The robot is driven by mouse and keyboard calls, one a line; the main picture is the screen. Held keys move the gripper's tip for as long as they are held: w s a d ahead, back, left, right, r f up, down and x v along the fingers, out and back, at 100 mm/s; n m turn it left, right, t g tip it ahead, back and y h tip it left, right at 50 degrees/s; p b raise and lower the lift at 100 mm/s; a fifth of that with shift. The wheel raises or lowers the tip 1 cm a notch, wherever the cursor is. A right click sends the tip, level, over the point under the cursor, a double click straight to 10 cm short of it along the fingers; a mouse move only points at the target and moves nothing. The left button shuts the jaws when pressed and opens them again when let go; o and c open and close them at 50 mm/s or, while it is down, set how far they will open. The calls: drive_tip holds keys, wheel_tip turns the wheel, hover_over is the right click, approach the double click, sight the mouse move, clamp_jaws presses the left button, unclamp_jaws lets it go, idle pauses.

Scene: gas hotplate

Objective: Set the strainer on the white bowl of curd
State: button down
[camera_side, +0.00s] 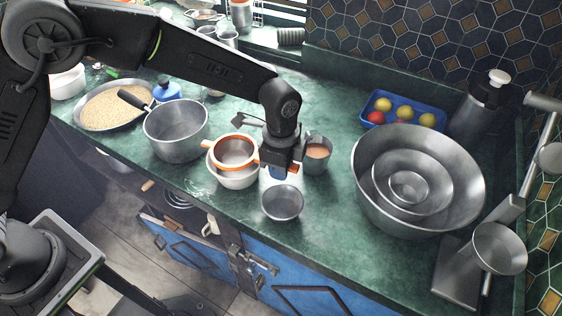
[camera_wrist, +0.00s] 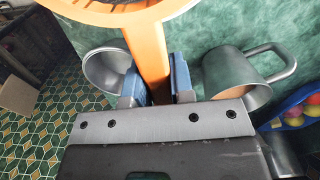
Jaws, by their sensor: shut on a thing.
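The strainer (camera_side: 234,150), with an orange rim and handle, is over the white bowl (camera_side: 233,182) in the side view. Its rim overlaps the bowl's opening; I cannot tell whether it touches the bowl. The strainer hides the bowl's inside, so the curd does not show. My gripper (camera_side: 277,172) is to the right of the bowl, shut on the strainer's handle. In the wrist view the orange handle (camera_wrist: 151,55) runs between the blue fingers of my gripper (camera_wrist: 159,88), with the rim at the top edge.
A metal mug (camera_side: 318,152) of brown liquid stands close right of my gripper. A small steel bowl (camera_side: 283,203) is in front of it. A steel pot (camera_side: 176,132) is left of the white bowl. Nested steel basins (camera_side: 365,190) and a blue fruit tray (camera_side: 373,120) are further right.

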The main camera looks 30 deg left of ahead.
drive_tip(key=shift+f, duration=0.55)
idle(0.4)
drive_tip(key=c, duration=0.9)
unclamp_jaws()
drive_tip(key=s+a+r+n+t, duration=0.1)
drive_tip(key=a+r+n, duration=0.15)
drive_tip(key=r, duration=0.75)
drive_tip(key=s+a+r+n, duration=0.1)
drive_tip(key=a+r, duration=0.2)
drive_tip(key=r, duration=0.6)
drive_tip(key=s+a+r+n+t, duration=0.2)
drive_tip(key=s+a+r+n, duration=0.3)
drive_tip(key=a, duration=0.3)
drive_tip(key=s+a+f+n+t, duration=0.1)
drive_tip(key=s+a+n, duration=0.3)
drive_tip(key=s, duration=0.3)
drive_tip(key=s+a+f+n+t, duration=0.1)
drive_tip(key=s+a+n, duration=0.2)
drive_tip(key=s+a, duration=0.2)
drive_tip(key=s, duration=0.3)
drive_tip(key=shift+n+t, duration=0.3)
drive_tip(key=shift+n, duration=0.05)
